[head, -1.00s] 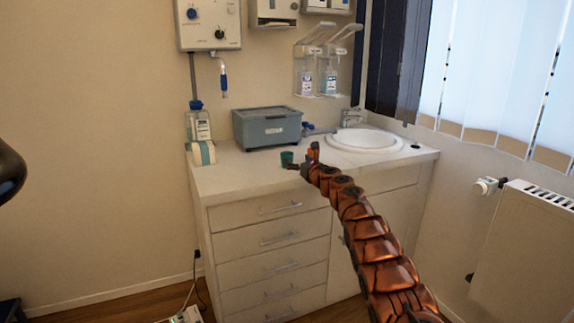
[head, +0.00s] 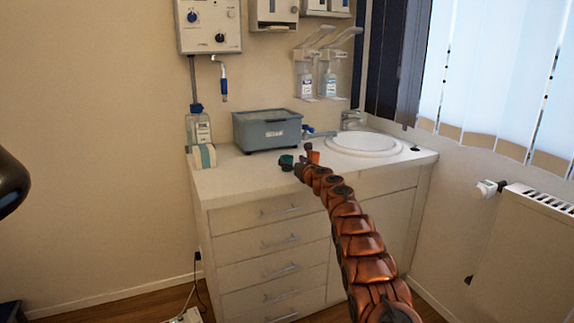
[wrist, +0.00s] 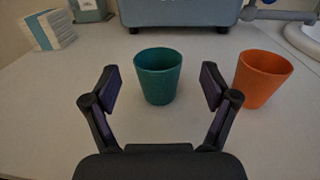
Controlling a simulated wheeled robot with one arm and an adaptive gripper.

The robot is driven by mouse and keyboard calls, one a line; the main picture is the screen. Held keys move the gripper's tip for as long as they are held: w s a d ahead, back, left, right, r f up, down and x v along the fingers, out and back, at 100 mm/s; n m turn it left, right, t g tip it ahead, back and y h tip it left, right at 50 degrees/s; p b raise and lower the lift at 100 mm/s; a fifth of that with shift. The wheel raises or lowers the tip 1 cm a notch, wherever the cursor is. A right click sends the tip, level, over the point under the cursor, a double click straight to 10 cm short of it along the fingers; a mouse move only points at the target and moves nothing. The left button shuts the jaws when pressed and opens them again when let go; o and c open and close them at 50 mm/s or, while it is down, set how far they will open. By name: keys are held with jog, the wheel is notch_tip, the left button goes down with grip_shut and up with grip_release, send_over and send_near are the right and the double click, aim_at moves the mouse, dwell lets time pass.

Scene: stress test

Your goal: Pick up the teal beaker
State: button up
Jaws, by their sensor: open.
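The teal beaker (wrist: 158,80) stands upright on the white counter (wrist: 60,120) in the wrist view. It is centred just beyond and between the fingertips of my gripper (wrist: 158,90). My gripper is open and empty, with one finger to each side of the beaker's line. No contact with the beaker shows. In the head view the teal beaker (head: 286,161) is small at the tip of my arm, and my gripper (head: 297,168) partly covers it.
An orange cup (wrist: 263,79) stands close to the right finger. A grey-blue box (head: 267,129) is behind the beaker. A sink (head: 364,143) lies to the right, and a teal-and-white pack (head: 204,156) to the left.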

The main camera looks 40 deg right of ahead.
aim_at(290, 160)
jog(key=shift+w+d+r+p, duration=0.15)
jog(key=shift+w+p, duration=0.25)
jog(key=shift+w, duration=0.2)
jog(key=shift+w+r+p, duration=0.15)
jog(key=shift+w+p, duration=0.2)
jog(key=shift+w, duration=0.25)
jog(key=shift+w+d+f+p, duration=0.15)
jog(key=shift+w+d+p, duration=0.05)
jog(key=shift+w+p, duration=0.4)
jog(key=shift+f, duration=0.1)
jog(key=shift+c, duration=0.3)
jog(key=c, duration=1.1)
jog(key=shift+c, duration=0.2)
jog(key=shift+w, duration=0.1)
jog(key=shift+r, duration=1.8)
